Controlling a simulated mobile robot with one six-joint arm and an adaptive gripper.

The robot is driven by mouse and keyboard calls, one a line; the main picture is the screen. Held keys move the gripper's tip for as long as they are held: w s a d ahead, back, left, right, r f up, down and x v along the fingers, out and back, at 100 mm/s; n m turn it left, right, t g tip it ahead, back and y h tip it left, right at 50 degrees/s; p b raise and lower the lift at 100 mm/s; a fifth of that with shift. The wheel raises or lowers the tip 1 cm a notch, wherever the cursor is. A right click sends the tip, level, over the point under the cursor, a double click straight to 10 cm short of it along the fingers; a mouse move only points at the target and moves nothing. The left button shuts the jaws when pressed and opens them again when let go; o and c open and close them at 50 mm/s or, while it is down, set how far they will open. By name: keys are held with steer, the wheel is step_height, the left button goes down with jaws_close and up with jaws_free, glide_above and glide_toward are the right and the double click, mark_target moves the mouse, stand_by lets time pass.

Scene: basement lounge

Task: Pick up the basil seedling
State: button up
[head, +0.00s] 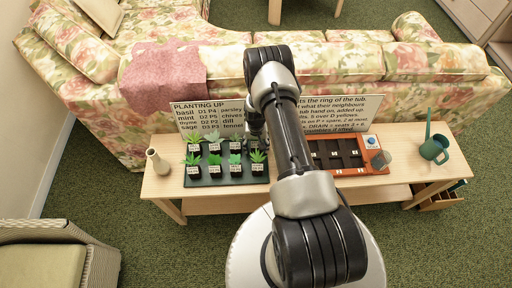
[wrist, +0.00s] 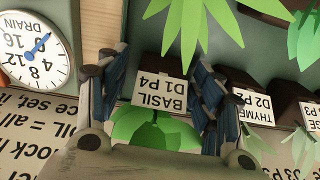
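The basil seedling's dark pot (wrist: 165,58) with its white label "BASIL D1 P4" (wrist: 160,94) shows upside down in the middle of the wrist view. Its green leaves (wrist: 155,130) are partly hidden behind my gripper's body. My gripper (wrist: 160,68) is open, with one finger on each side of the pot; I cannot tell whether either touches it. In the head view my gripper (head: 255,128) is mostly hidden behind my arm, at the right back of the dark seedling tray (head: 228,180). The small labels there are too small to read.
Thyme (wrist: 252,105) and sage (wrist: 308,115) pots stand close by, and another seedling's leaves (wrist: 200,20) reach in. Text boards (head: 345,112) stand behind. An orange-framed tray (head: 350,170), a teal watering can (head: 434,149) and a vase (head: 158,162) share the table (head: 405,165).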

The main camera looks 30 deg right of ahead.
steer(key=c, duration=1.1)
